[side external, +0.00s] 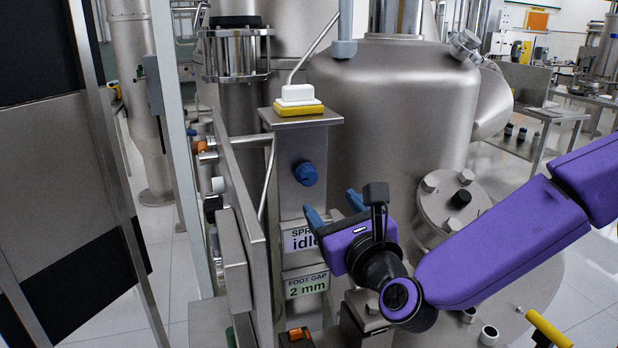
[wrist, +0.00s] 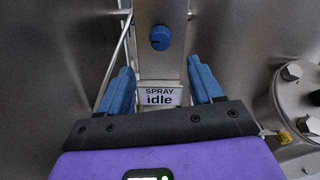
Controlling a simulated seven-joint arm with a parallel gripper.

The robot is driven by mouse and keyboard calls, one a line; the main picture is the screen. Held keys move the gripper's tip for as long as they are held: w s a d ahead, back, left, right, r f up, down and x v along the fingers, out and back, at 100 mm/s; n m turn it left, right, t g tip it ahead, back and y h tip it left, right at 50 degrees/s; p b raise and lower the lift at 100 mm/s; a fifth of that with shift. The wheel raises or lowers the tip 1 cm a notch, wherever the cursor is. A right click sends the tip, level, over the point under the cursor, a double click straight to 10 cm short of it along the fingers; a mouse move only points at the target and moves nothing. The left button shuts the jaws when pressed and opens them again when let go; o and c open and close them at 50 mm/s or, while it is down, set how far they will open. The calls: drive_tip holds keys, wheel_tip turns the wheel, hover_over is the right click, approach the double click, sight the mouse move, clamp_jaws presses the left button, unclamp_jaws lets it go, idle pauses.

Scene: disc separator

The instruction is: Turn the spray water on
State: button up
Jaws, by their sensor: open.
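A blue round knob (side external: 306,174) sits on the front of a grey metal post (side external: 291,149). It also shows in the wrist view (wrist: 160,38), above and beyond my fingers. My gripper (side external: 334,211), with blue fingers, is open and empty. It is below and to the right of the knob in the side view, apart from it. In the wrist view the fingers (wrist: 163,82) stand either side of the label.
A label (side external: 306,284) below reads "FOOT GAP 2 mm". A yellow and white button box (side external: 298,102) tops the post. A large steel vessel (side external: 395,120) stands close behind on the right, and a metal panel (side external: 240,215) stands to the left. Open space lies in front of the knob.

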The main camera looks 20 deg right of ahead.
sight(310, 178)
drive_tip(key=w, duration=1.2)
drive_tip(key=shift+w, duration=0.2)
drive_tip(key=c, duration=1)
